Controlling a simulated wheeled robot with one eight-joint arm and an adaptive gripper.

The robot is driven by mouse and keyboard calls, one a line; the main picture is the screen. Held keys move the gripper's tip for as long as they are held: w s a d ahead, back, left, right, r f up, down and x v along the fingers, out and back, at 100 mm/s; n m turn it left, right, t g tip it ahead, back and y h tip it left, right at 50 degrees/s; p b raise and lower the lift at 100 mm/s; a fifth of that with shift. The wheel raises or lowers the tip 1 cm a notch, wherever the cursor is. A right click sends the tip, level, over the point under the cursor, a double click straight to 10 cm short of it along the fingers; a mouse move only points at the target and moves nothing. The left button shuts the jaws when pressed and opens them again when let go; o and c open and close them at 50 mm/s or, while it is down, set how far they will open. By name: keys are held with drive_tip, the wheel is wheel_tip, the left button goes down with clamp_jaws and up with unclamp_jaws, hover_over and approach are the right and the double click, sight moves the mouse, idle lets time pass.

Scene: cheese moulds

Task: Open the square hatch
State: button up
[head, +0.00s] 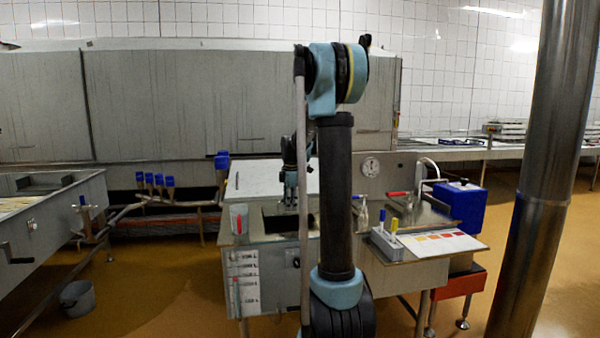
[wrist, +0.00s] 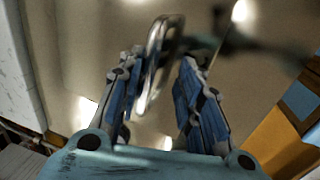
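My gripper (head: 291,204) points down over the steel workstation in the head view, partly behind my own arm. In the wrist view its two fingers (wrist: 162,75) are apart. A looped metal handle (wrist: 158,65) shows between them, close to the left finger, over a shiny metal surface (wrist: 105,45). I cannot tell whether either finger touches the handle. In the head view a dark square area (head: 272,224) lies in the worktop below my gripper, with a pale panel (head: 250,182) behind it. My arm hides part of both, and I cannot tell how far the hatch stands open.
A cup (head: 239,219) stands at the worktop's left front corner. To the right are a pen holder (head: 386,242), a colour chart (head: 440,243) and a blue box (head: 460,205). A steel post (head: 545,190) stands far right, and a vat (head: 60,225) at left.

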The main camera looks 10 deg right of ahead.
drive_tip(key=shift+r, duration=0.5)
drive_tip(key=s+r, duration=0.3)
drive_tip(key=r, duration=1.3)
drive_tip(key=s+f+m, duration=0.1)
drive_tip(key=s+m, duration=0.1)
drive_tip(key=s, duration=0.4)
drive_tip(key=shift+f, duration=0.15)
